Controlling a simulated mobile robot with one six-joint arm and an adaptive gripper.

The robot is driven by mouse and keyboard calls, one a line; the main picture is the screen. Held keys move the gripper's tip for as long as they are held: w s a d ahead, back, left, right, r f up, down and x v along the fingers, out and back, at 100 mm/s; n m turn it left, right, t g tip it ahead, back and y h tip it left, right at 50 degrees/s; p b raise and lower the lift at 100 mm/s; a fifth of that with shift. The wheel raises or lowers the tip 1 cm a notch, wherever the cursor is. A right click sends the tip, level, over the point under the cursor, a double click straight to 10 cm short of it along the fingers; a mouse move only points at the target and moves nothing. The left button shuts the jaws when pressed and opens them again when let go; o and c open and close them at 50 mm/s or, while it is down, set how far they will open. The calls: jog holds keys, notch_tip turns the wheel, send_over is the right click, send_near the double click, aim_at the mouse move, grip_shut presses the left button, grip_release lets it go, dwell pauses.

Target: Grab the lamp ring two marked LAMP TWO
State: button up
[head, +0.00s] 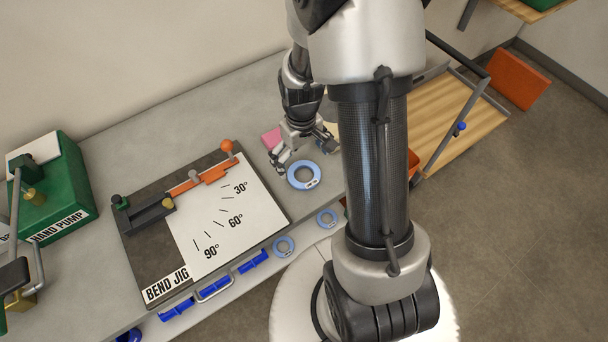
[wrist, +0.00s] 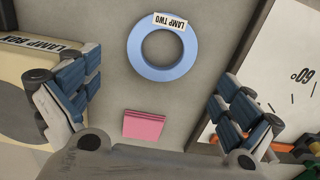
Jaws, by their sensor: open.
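The lamp ring two (wrist: 136,57) is a flat light-blue ring with a white LAMP TWO label, lying on the grey bench. In the head view a blue ring with a small white label (head: 291,176) lies on the bench right of the bend jig, just in front of my gripper (head: 298,146). In the wrist view my gripper (wrist: 150,115) is open and empty, its fingers wide apart at left and right. The ring lies beyond the fingers, between their lines, and does not touch them. My arm hides part of the bench in the head view.
A pink pad (wrist: 143,125) lies near the ring. The lamp box (wrist: 20,75) is at the wrist view's left. The bend jig (head: 240,235) stands left of the ring.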

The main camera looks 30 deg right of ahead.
aim_at(303, 175)
jog(key=f, duration=0.1)
jog(key=f+b, duration=0.1)
jog(key=f, duration=0.2)
jog(key=shift+s+f+b, duration=0.3)
jog(key=shift+r, duration=0.1)
jog(key=shift+c, duration=0.6)
jog(key=c, duration=1)
jog(key=shift+r, duration=0.1)
